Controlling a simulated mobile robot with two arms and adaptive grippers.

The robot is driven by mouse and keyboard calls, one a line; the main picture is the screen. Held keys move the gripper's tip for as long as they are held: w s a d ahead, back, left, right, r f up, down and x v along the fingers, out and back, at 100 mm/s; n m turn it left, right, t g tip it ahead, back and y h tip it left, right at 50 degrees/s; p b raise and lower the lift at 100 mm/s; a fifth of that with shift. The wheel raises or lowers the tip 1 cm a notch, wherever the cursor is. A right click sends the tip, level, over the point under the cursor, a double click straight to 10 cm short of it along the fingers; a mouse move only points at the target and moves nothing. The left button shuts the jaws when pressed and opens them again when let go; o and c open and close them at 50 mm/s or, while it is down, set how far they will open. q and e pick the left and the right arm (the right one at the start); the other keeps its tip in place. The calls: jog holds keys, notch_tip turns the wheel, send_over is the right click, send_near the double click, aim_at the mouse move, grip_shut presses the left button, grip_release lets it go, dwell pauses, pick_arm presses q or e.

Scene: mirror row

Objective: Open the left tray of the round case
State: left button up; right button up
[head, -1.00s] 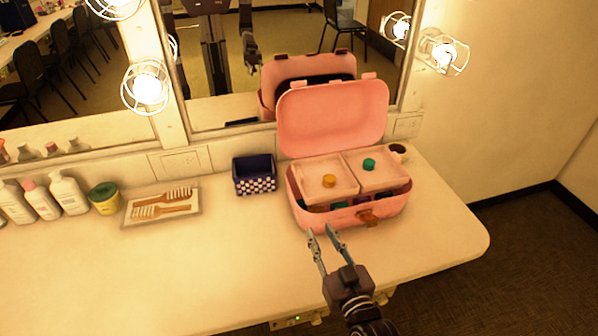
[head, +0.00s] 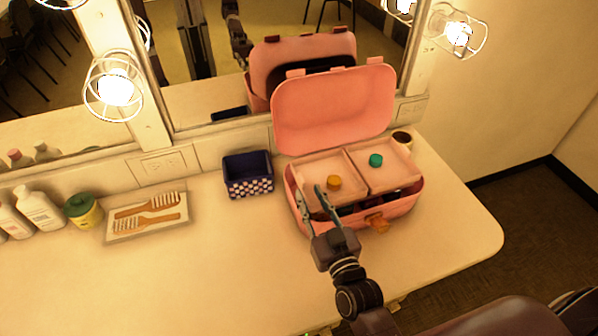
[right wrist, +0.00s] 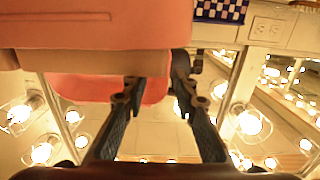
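The pink round case (head: 408,203) stands on the counter with its lid (head: 333,108) raised. My right gripper (head: 310,190) is open, fingers apart, at the front left of the case by the left tray; contact is unclear. In the right wrist view its fingers (right wrist: 157,88) show a gap with nothing held. My left gripper is not in view.
A dark blue checkered box (head: 248,175) stands left of the case. A small dark-topped cup (head: 402,140) is behind its right side. A tray with combs (head: 148,217) and bottles (head: 40,208) stand farther left. The mirror is behind; the front counter is clear.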

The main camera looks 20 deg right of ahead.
aim_at(304, 183)
jog(key=w+p, duration=0.1)
jog(key=w, duration=0.6)
jog(key=shift+a, duration=0.1)
grip_shut()
dwell(0.3)
